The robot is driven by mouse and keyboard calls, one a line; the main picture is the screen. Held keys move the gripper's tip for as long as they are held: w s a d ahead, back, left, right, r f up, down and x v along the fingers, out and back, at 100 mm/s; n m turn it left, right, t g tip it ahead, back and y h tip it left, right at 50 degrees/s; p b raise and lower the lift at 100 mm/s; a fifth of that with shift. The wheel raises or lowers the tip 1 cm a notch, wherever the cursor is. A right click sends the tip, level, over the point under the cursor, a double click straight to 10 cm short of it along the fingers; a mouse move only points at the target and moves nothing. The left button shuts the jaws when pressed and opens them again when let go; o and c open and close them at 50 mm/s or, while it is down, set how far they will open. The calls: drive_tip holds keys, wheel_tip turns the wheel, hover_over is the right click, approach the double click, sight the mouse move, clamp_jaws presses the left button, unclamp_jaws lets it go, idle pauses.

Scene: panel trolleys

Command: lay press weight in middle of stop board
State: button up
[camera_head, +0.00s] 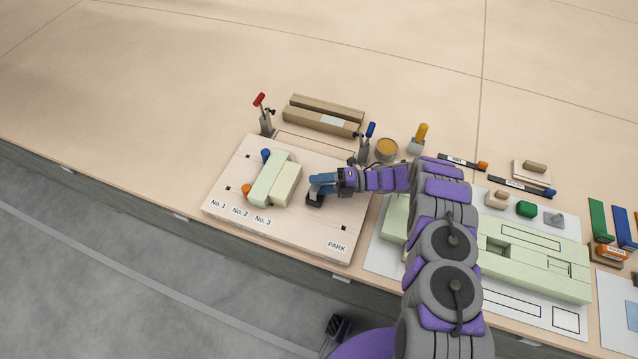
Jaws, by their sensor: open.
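The stop board (285,229) is a pale wooden board near the table's front edge, marked No. 1, No. 2, No. 3 and PARK.
Red-handled (265,115) and blue-handled (367,142) clamps stand at the board's back edge. Behind lie wooden bars (323,115) and a round amber-topped pot (386,149). Right of my arm are green panels (540,275), pens and small blocks. The board's front right is clear.

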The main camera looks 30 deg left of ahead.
drive_tip(key=p+v, duration=0.2)
drive_tip(key=v, duration=1)
idle(0.3)
